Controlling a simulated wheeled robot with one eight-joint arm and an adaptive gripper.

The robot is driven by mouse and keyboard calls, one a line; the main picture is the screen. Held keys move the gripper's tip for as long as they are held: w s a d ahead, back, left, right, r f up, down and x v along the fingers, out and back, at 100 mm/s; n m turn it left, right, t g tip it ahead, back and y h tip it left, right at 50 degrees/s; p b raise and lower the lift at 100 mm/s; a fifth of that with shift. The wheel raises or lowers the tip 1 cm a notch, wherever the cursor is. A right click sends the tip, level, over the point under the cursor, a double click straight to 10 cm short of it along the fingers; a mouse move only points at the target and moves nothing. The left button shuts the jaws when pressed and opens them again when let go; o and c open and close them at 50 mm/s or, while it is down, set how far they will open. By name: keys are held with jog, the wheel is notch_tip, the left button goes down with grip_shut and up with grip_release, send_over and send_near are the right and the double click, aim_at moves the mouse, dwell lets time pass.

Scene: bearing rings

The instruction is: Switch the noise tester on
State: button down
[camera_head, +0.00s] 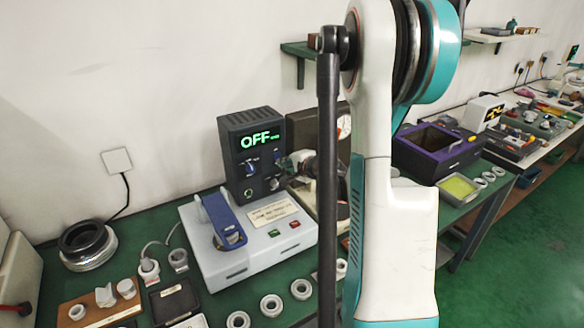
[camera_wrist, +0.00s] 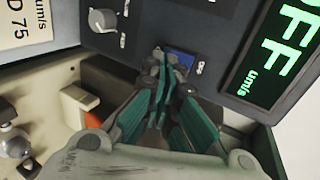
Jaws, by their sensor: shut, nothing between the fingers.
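The noise tester's dark control box (camera_head: 237,170) stands at the back of the green bench. Its green display (camera_head: 262,139) reads OFF, and it also shows at the right of the wrist view (camera_wrist: 277,62). A blue switch part (camera_wrist: 182,64) sits on the dark panel in the wrist view, partly covered by my fingertips. A grey knob (camera_wrist: 102,20) is on the same panel. My gripper (camera_wrist: 164,62) is shut and empty, its tips at or very close to the blue part; contact cannot be told. In the head view my gripper (camera_head: 288,163) is small at the panel's right side.
The light grey base (camera_head: 265,245) with a blue lever arm (camera_head: 221,218) stands before the box. Several bearing rings (camera_head: 271,305) lie in front. A purple-edged bin (camera_head: 437,152) is to the right. My arm hides the middle of the bench.

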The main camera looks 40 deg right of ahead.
jog(key=shift+w, duration=0.15)
jog(key=shift+w+d+f+b, duration=0.1)
jog(key=shift+w+f+b, duration=0.1)
jog(key=shift+w+b, duration=0.15)
jog(key=shift+r, duration=0.1)
dwell(0.3)
jog(key=shift+r+p, duration=0.45)
jog(key=shift+r, duration=0.25)
